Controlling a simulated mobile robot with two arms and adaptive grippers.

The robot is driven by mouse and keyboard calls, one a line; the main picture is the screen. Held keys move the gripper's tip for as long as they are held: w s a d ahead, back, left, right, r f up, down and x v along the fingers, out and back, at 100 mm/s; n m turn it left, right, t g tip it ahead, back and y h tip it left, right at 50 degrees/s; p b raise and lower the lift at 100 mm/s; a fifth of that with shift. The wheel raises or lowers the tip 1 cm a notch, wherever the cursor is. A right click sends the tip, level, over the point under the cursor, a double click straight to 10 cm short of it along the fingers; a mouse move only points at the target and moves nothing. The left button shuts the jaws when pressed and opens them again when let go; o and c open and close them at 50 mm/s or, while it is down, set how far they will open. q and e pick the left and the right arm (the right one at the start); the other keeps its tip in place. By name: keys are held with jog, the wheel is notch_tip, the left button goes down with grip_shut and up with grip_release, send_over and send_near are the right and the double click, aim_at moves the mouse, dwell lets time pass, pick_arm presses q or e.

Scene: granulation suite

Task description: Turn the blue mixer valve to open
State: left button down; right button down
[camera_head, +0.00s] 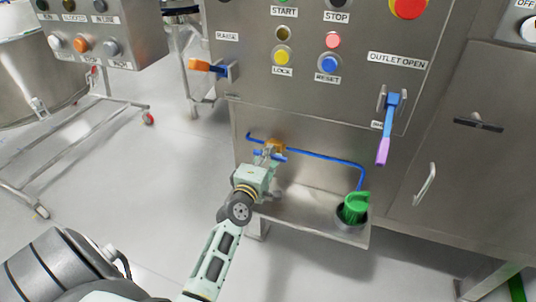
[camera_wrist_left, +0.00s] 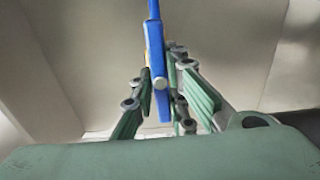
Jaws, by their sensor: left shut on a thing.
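The blue mixer valve shows in the head view as a brass body (camera_head: 275,146) on a thin blue pipe (camera_head: 320,156), low on the steel cabinet front. Its blue handle (camera_head: 280,158) lies roughly level across my left gripper (camera_head: 268,156). In the left wrist view the blue handle (camera_wrist_left: 155,45) stands between the fingers of my left gripper (camera_wrist_left: 163,85), which is shut on it. The fingers and wrist hide part of the valve. My right gripper is in neither view.
A steel shelf (camera_head: 300,207) juts out below the pipe, with a green item (camera_head: 355,207) at its right end. A blue lever with a purple tip (camera_head: 383,150), an orange handle (camera_head: 205,66) and a door handle (camera_head: 425,184) stick out nearby. Floor at left is open.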

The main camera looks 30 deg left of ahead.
pick_arm(q)
jog(key=shift+s+f, duration=0.1)
jog(key=shift+f, duration=0.1)
jog(key=c, duration=1.8)
grip_release()
jog(key=shift+a, duration=0.1)
jog(key=shift+o, duration=0.2)
jog(key=shift+r, duration=0.1)
jog(key=v, duration=1.2)
